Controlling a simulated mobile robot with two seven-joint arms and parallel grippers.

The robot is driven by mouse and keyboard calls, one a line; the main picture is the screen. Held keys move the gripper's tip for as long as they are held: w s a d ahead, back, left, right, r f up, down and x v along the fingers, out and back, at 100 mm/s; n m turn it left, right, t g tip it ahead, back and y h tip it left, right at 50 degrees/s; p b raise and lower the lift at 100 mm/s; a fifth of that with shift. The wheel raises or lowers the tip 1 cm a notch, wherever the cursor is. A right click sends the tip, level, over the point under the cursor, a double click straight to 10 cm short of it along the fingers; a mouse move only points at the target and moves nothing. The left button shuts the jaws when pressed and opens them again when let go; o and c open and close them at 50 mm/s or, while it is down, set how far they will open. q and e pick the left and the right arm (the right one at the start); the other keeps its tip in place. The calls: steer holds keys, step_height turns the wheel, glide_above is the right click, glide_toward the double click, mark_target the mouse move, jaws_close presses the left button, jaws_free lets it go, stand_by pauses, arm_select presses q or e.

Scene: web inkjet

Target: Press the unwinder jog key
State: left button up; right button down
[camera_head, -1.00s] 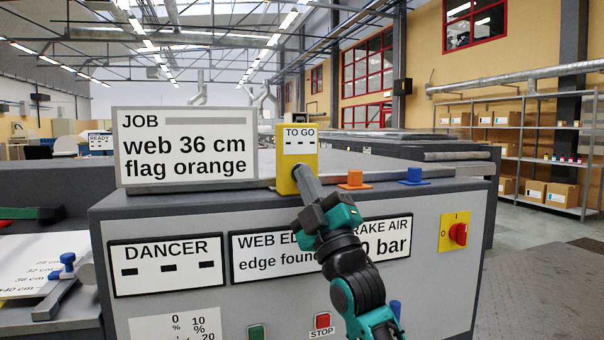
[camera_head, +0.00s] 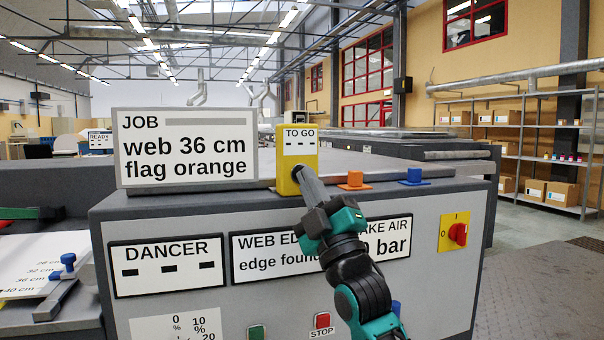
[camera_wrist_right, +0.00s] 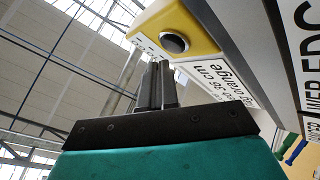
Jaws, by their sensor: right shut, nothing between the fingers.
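No key in view carries a readable "unwinder jog" label. A yellow box (camera_head: 296,163) with a "TO GO" display stands on the machine's front edge. In the right wrist view, a dark round button (camera_wrist_right: 174,43) sits in the yellow face of this box. My right gripper (camera_head: 303,173) is shut and empty, its fingertips in front of the lower part of the yellow box. In the wrist view the fingertips (camera_wrist_right: 159,66) appear just below the button; I cannot tell whether they touch the box. My left gripper is not in view.
The front panel has a green button (camera_head: 257,332), a red stop button (camera_head: 322,320) and a red-yellow rotary switch (camera_head: 457,234). A "JOB" sign (camera_head: 186,147) stands left of the box.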

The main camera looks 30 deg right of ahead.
steer(key=shift+s+a+p, duration=0.15)
steer(key=shift+s+a, duration=0.05)
steer(key=shift+s, duration=0.6)
steer(key=shift+s+a+p, duration=0.1)
steer(key=shift+s+a, duration=0.05)
steer(key=shift+s, duration=0.65)
steer(key=shift+s+a+p, duration=0.15)
steer(key=shift+s+a, duration=0.05)
steer(key=shift+s, duration=0.6)
